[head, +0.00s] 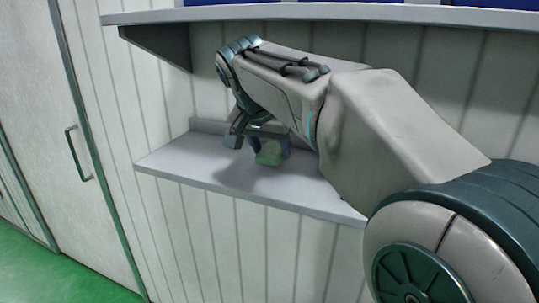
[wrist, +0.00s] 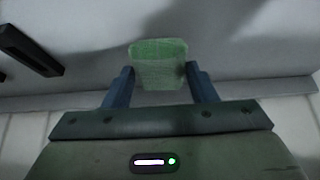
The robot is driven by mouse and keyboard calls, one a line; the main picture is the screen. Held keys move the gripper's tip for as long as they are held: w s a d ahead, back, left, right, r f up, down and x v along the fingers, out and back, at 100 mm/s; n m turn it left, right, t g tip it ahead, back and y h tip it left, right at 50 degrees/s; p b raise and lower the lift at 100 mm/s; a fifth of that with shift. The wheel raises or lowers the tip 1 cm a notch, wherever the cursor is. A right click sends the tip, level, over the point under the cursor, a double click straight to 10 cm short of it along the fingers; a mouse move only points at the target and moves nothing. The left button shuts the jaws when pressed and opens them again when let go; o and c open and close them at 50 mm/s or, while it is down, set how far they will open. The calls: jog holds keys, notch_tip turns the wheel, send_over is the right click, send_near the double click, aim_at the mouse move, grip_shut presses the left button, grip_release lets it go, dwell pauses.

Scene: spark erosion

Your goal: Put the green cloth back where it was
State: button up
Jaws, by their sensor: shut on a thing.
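The green cloth (head: 270,154) is a small, pale green folded piece. It shows between the fingers in the wrist view (wrist: 158,62). My gripper (head: 262,146) points down over the lower grey shelf (head: 190,165) and is shut on the cloth. In the wrist view my gripper's blue fingers (wrist: 160,80) flank the cloth's near end. A shadow lies on the shelf around the cloth. I cannot tell whether the cloth touches the shelf. My arm hides the shelf's right part.
An upper shelf (head: 330,13) with blue things on it (head: 490,4) runs above my arm. A panelled wall (head: 240,230) stands behind and below. A door with a handle (head: 78,155) is at left. The lower shelf's visible left part is bare. A dark bar (wrist: 30,48) shows in the wrist view.

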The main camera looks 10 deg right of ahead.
aim_at(268, 153)
jog(key=shift+f, duration=1.35)
jog(key=shift+f, duration=0.15)
jog(key=o, duration=1)
jog(key=shift+o, duration=0.2)
jog(key=shift+r, duration=0.25)
jog(key=v, duration=1.2)
jog(key=shift+f, duration=0.1)
